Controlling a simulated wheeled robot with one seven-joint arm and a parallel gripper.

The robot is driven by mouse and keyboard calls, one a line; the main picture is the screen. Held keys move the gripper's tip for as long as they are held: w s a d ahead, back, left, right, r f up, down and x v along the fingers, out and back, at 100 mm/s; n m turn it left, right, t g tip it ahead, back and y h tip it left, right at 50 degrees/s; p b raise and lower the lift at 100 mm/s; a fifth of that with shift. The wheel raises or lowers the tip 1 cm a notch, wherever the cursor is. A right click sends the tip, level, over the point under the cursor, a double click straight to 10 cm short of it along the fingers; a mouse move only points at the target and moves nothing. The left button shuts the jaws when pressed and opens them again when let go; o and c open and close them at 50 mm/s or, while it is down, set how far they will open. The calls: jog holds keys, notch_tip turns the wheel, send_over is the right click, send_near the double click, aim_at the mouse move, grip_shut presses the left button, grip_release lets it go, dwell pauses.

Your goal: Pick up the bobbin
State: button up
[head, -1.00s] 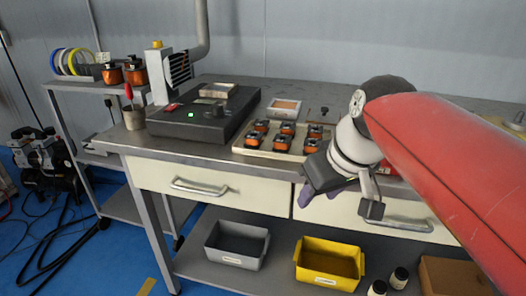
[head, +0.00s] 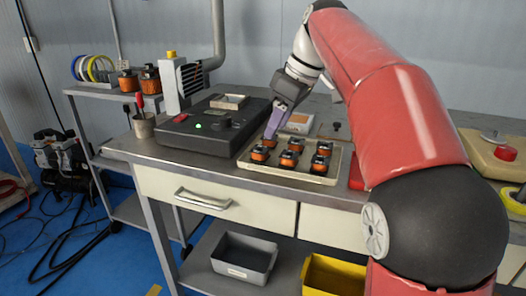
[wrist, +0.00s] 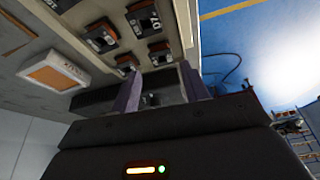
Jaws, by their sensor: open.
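Several orange-and-black bobbins stand in rows in a cream tray (head: 285,174) on the bench. My gripper (head: 271,134) points down at the tray's back-left corner, just over or around the back-left bobbin (head: 270,142). The front-left bobbin (head: 260,154) is close beside it. In the wrist view my gripper (wrist: 160,88) shows two purple fingers spread apart. Other bobbins (wrist: 101,36) show beyond them. A dark shape lies between the fingers; I cannot tell whether it is a bobbin. The fingertips' exact height is hard to judge.
A black machine box (head: 206,128) with a green light stands left of the tray. A small box with an orange top (head: 299,122) is behind it. A grey bin (head: 244,258) and a yellow bin (head: 333,276) sit on the lower shelf.

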aim_at(262, 147)
jog(key=shift+n, duration=0.3)
jog(key=x, duration=0.2)
jog(key=b+x, duration=0.1)
jog(key=x, duration=0.5)
jog(key=shift+w+a+r, duration=0.1)
jog(key=shift+a, duration=0.2)
jog(key=shift+c, duration=0.2)
jog(key=c, duration=0.7)
